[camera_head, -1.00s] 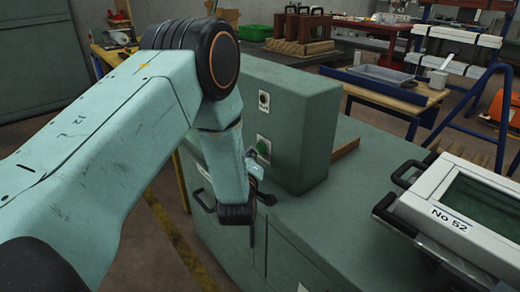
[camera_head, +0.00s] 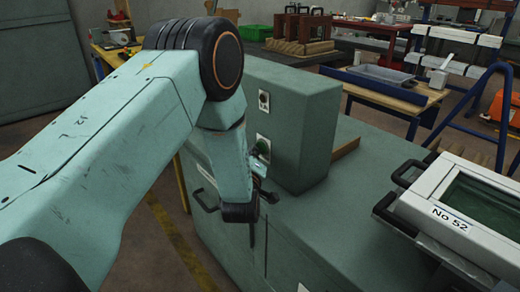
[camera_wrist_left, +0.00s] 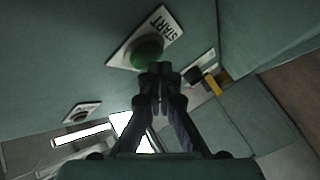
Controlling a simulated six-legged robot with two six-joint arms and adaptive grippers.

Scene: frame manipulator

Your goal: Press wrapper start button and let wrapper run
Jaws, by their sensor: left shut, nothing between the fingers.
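The wrapper's green control box (camera_head: 306,124) stands upright on a green cabinet (camera_head: 345,225). On its face is a round green start button (camera_head: 264,146); in the left wrist view the green button (camera_wrist_left: 147,52) sits on a white plate marked START (camera_wrist_left: 165,32). My left gripper (camera_head: 262,166) is shut and empty, just in front of and below the button. In the left wrist view its closed fingertips (camera_wrist_left: 160,68) overlap the button's lower edge; I cannot tell whether they touch it. My right gripper is not in view.
A second small control (camera_head: 264,101) sits higher on the same face. A white framed unit labelled No 52 (camera_head: 470,215) with black handles lies on the cabinet top at the right. A workbench (camera_head: 400,95) and blue rack (camera_head: 480,105) stand behind.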

